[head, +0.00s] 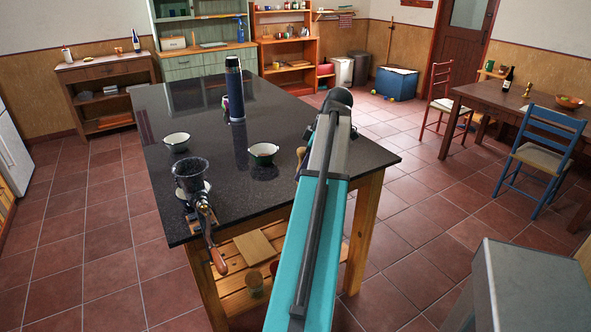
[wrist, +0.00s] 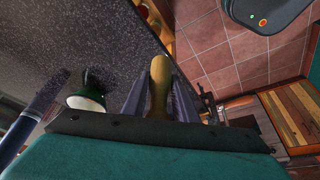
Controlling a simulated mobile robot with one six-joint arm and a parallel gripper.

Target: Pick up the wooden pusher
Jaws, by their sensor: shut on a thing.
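The wooden pusher (wrist: 158,88) is a tan, rounded wooden piece standing between the two fingers of my gripper (wrist: 158,103) in the wrist view. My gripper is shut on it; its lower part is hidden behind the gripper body. In the head view a small tan part of the pusher (head: 300,153) shows at the left of my arm, over the dark countertop (head: 330,165). I cannot tell whether the pusher touches the countertop.
A meat grinder (head: 190,175) is at the counter's front left corner. Two white-and-green bowls, one nearer (head: 263,154) and one farther left (head: 177,142), and a tall dark blue flask (head: 235,90) stand on the counter. The counter's right edge is close to my arm.

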